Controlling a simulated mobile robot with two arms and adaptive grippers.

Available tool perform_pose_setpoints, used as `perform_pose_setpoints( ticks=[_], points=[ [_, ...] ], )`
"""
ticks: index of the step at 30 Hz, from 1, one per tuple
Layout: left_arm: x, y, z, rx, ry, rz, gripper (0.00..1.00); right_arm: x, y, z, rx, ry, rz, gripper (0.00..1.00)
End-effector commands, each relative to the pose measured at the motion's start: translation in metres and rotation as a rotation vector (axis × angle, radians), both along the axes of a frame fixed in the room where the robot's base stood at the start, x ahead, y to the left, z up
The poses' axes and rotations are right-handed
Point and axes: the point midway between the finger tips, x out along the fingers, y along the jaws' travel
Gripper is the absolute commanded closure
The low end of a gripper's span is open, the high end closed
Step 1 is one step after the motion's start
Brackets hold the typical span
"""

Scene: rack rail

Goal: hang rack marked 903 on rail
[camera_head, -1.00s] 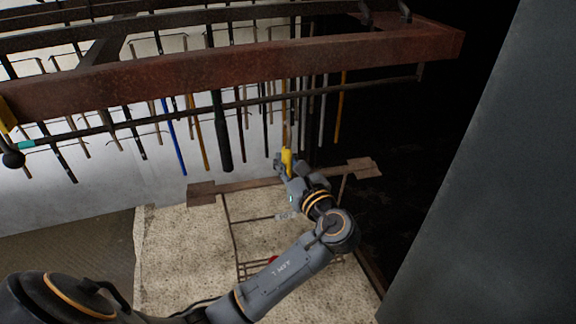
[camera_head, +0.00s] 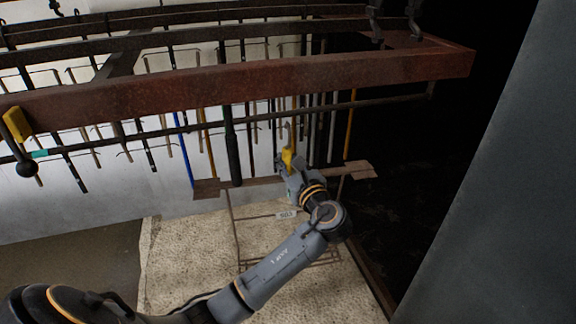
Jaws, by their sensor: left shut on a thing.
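The rack (camera_head: 207,188) is a thin brown metal frame with flat plates at its upper ends and a small pale tag (camera_head: 286,215) that appears to read 903. My left gripper (camera_head: 287,163) is shut on the rack's yellow grip at its top middle, below a hook. The rail (camera_head: 390,100) is a thin dark bar under a rusty red beam, with a teal band and a round knob at its left end. The hook top (camera_head: 285,128) shows close to the rail in the picture; I cannot tell whether they touch. My right gripper is out of view.
The red beam (camera_head: 240,83) crosses above the rail. Several long tools, including a blue one (camera_head: 184,150), hang behind against a pale wall. A yellow piece (camera_head: 17,124) is at the rail's left end. A grey panel (camera_head: 500,200) stands at right.

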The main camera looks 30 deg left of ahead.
Motion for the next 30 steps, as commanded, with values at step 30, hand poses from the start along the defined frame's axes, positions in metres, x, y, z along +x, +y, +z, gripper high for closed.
perform_pose_setpoints(
  ticks=[30],
  points=[
    [0.005,0.005,0.023,0.002,-0.005,-0.001,1.0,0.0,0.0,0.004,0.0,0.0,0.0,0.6]
  ],
)
